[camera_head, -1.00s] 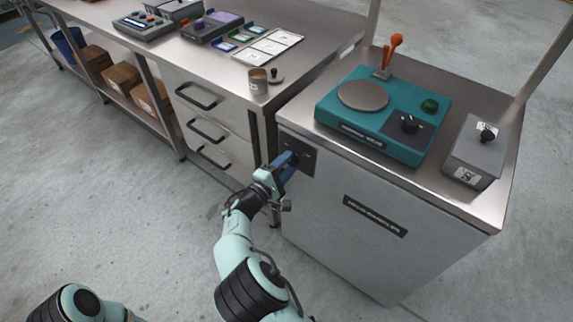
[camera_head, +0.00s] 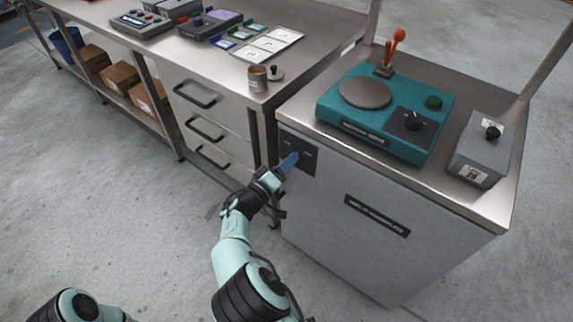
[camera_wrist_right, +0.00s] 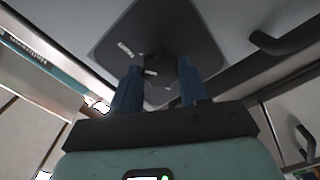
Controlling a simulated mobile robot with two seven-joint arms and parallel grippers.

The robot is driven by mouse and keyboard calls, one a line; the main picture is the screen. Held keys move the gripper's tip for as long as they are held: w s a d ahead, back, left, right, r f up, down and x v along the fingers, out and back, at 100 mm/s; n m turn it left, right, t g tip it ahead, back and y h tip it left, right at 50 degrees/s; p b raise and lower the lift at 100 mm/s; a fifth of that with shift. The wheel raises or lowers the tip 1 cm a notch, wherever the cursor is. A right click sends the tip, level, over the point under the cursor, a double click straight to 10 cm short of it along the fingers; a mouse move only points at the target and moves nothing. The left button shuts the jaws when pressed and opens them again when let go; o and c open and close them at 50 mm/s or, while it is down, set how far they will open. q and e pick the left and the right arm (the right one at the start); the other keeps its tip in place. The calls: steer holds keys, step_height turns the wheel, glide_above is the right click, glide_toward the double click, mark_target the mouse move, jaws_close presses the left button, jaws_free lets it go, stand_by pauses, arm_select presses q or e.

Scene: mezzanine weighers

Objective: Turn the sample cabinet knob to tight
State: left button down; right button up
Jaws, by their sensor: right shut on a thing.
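The sample cabinet (camera_head: 345,250) is the light grey cabinet at the right in the head view. A dark square plate (camera_head: 311,161) sits at the upper left of its front and also shows in the wrist view (camera_wrist_right: 125,40). My right gripper (camera_head: 293,158) reaches this plate, its blue fingers shut on the dark knob (camera_wrist_right: 152,70). In the wrist view one finger (camera_wrist_right: 158,74) side lies on each side of the knob. The fingers mostly hide the knob in the head view, and its pointer direction is unclear. My left gripper is out of view.
A teal scale (camera_head: 375,115) and a grey box (camera_head: 480,150) stand on the cabinet top. A steel bench (camera_head: 340,30) with drawers (camera_head: 205,125) adjoins at the left, close to my right arm. A small can (camera_head: 257,78) stands near its corner. The floor in front is clear.

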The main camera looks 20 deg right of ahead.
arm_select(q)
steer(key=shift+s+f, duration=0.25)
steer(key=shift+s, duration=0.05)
arm_select(e)
steer(key=shift+m, duration=0.4)
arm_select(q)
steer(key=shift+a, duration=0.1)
arm_select(e)
steer(key=o, duration=1.1)
steer(key=shift+c, duration=0.2)
steer(key=shift+a, duration=0.1)
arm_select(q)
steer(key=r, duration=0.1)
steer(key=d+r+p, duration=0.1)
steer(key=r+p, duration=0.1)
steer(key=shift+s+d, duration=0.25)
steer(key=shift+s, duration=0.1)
arm_select(e)
steer(key=v, duration=1.3)
steer(key=shift+s+r, duration=0.1)
